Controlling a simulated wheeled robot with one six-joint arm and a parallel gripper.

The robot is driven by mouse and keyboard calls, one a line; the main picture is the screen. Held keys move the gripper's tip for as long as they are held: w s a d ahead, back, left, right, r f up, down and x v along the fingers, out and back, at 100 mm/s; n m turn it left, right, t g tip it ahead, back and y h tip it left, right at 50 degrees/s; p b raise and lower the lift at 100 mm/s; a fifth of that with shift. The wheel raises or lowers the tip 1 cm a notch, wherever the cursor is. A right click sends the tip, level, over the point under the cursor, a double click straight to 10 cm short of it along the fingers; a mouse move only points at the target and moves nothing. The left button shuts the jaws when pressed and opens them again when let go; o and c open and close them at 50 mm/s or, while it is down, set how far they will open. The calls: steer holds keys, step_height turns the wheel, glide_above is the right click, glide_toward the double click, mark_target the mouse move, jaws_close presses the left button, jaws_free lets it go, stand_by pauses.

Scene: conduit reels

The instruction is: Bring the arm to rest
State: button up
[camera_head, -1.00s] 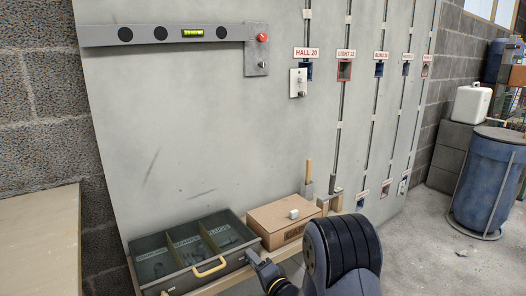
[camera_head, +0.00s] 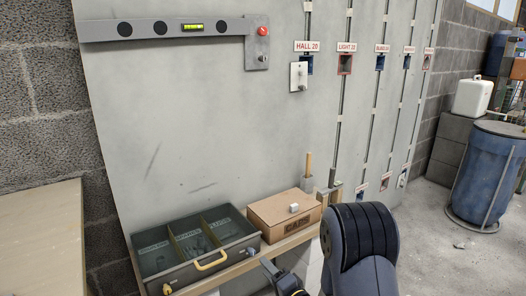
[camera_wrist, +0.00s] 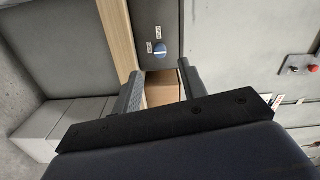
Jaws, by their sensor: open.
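My arm shows at the lower right of the head view. My gripper (camera_head: 277,276) is at its end, near the bottom edge, in front of the shelf. In the wrist view the gripper (camera_wrist: 160,84) has its two fingers apart with nothing held between them. Behind the gap are a wooden edge and part of a brown surface, too cropped to name surely. In the head view the gripper is clear to the right of the open drawer (camera_head: 180,279) and below the cardboard box.
The drawer has compartments and a yellow handle. A box marked CAPS (camera_head: 296,227) stands beside it on the shelf. A grey panel (camera_head: 210,130) carries a level (camera_head: 160,29), a HALL 20 label (camera_head: 306,46) and a white plate (camera_head: 298,76). A blue barrel (camera_head: 482,175) stands at right.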

mark_target(253, 253)
steer(key=b+x, duration=0.1)
steer(key=x, duration=0.6)
steer(key=shift+f, duration=0.1)
steer(key=shift+w+a+n, duration=0.1)
steer(key=shift+w+n, duration=0.1)
steer(key=shift+n, duration=0.1)
steer(key=n, duration=0.4)
steer(key=shift+b, duration=0.4)
steer(key=n, duration=0.4)
steer(key=shift+s+n, duration=0.1)
steer(key=shift+n, duration=0.3)
steer(key=n, duration=0.4)
steer(key=shift+r+n+p, duration=0.25)
steer(key=shift+n+p, duration=0.05)
steer(key=shift+p, duration=0.1)
steer(key=n+p, duration=0.1)
steer(key=n, duration=0.3)
steer(key=shift+p+v, duration=0.35)
steer(key=shift+v, duration=0.8)
